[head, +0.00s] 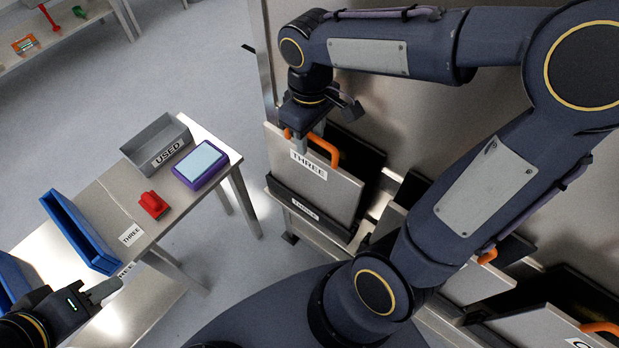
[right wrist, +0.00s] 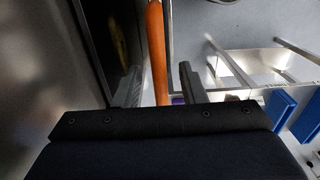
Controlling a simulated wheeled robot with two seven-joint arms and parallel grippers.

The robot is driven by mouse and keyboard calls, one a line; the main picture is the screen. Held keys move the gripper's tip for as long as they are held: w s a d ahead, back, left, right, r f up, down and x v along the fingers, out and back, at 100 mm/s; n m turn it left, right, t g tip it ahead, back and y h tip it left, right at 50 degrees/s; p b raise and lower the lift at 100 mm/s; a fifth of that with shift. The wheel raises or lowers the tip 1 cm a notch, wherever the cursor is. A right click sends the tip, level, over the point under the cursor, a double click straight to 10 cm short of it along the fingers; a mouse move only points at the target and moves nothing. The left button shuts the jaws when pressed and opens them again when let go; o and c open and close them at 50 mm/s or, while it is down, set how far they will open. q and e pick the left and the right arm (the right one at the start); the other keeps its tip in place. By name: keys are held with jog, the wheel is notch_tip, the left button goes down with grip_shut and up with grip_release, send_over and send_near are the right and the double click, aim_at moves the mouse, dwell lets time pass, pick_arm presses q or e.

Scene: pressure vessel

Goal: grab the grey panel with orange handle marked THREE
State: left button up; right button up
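The grey panel (head: 335,188) marked THREE stands tilted in a dark holder that also bears a THREE label. Its orange handle (head: 325,148) runs along the top edge. My right gripper (head: 312,135) is at the handle. In the right wrist view the orange handle (right wrist: 157,55) lies between the two fingers of the right gripper (right wrist: 157,85), with a gap visible on each side, so it is open around it. My left gripper (head: 100,292) is at the lower left by the table, far from the panel; its opening is unclear.
A table at left carries a grey USED bin (head: 157,146), a purple-framed pad (head: 201,164), a red stamp-like object (head: 153,205) and a blue tray (head: 80,232). More orange-handled panels (head: 545,328) sit at lower right. A large metal wall (head: 355,95) stands behind the panel.

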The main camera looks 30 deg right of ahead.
jog(key=shift+f, duration=1.05)
grip_shut()
dwell(0.6)
